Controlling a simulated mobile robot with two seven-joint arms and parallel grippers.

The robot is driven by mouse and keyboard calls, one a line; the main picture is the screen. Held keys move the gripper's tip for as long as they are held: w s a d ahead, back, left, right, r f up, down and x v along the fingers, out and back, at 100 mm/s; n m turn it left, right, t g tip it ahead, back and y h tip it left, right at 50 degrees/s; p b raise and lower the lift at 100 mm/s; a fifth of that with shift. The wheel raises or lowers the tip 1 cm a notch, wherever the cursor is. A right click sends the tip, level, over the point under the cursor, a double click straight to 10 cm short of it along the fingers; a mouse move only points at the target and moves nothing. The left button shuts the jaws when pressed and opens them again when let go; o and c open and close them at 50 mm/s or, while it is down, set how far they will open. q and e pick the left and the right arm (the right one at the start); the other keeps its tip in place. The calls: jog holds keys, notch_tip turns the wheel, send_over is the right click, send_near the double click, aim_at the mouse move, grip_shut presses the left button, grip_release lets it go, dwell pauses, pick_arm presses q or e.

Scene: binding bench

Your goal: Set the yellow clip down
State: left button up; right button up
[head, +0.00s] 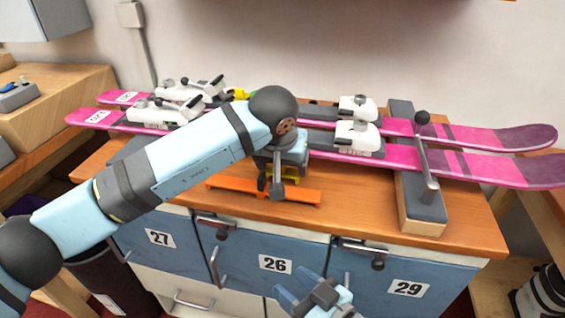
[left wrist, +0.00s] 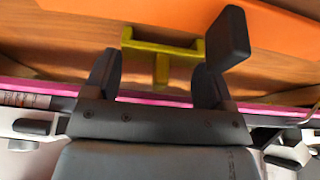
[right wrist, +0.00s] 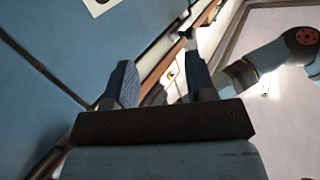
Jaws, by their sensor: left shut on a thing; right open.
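The yellow clip (left wrist: 163,46) is held at my left gripper (left wrist: 165,68), its crossbar lying beyond the fingers and its stem between them. In the head view, only a little of the yellow clip (head: 291,178) shows, mostly hidden behind my left gripper (head: 277,187). My left gripper points down over the front of the wooden bench (head: 460,213), close to the orange bar (head: 226,185). I cannot tell whether the clip touches anything below. My right gripper (head: 295,283) is open and empty, low in front of the blue drawers; its spread fingers also show in the right wrist view (right wrist: 160,78).
Two pink skis (head: 480,168) with white bindings lie across the bench behind my left gripper. A grey-topped support block (head: 424,210) with a lever stands at right. Another yellow item (head: 240,94) sits behind the skis. Numbered blue drawers (head: 250,248) with handles are below.

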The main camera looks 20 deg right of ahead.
pick_arm(q)
jog(key=shift+f, duration=0.15)
jog(key=o, duration=0.9)
